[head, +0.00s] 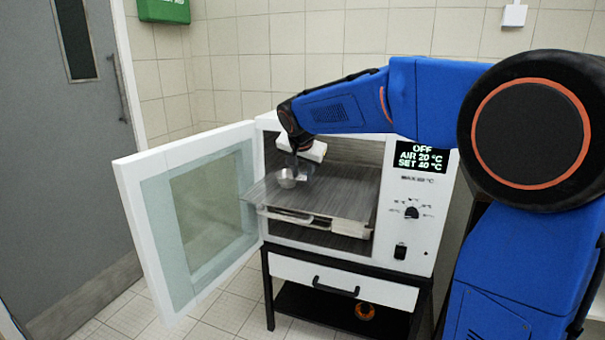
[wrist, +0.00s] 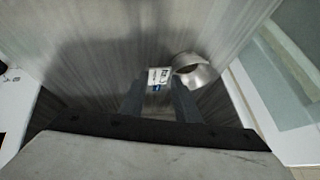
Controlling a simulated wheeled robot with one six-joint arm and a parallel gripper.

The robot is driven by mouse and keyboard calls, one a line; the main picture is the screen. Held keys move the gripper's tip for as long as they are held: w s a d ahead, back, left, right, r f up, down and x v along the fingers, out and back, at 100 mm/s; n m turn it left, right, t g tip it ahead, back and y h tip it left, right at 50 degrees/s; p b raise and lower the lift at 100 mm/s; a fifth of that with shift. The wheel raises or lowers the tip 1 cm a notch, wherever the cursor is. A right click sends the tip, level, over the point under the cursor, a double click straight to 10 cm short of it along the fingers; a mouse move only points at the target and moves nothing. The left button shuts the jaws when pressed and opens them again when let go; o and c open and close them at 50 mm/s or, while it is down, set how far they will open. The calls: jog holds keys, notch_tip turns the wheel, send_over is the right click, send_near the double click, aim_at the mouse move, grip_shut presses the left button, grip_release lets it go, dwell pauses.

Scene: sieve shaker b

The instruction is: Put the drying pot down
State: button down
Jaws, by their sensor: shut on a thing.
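The drying pot (head: 286,178) is a small, round, shiny metal cup, upright over the brushed-metal shelf (head: 340,190) of the open white oven. It also shows in the wrist view (wrist: 196,72), just right of my fingertips. My gripper (head: 303,174) reaches in above the shelf from the upper right. I cannot tell whether the pot's base touches the shelf.
The oven door (head: 190,210) stands wide open to the left. The oven's display (head: 421,157) reads OFF, AIR 20 °C, SET 40 °C. The shelf sticks out at the front and has bare room around the pot. A black-framed stand with a drawer (head: 340,283) supports the oven.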

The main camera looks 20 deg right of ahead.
jog(key=c, duration=1.3)
grip_release()
jog(key=shift+c, duration=0.2)
jog(key=v, duration=1.2)
jog(key=s+d+f+n, duration=0.2)
jog(key=s+f, duration=0.5)
jog(key=s, duration=0.5)
jog(key=s+d+f+n+g+y, duration=0.1)
jog(key=s+d+f+n, duration=0.2)
jog(key=s+f, duration=0.5)
jog(key=s+d+f+n+y, duration=0.1)
jog(key=s+f, duration=0.7)
jog(key=s, duration=0.9)
jog(key=shift+d+n+g, duration=0.4)
jog(key=shift+d+n, duration=0.5)
jog(key=shift+n, duration=0.1)
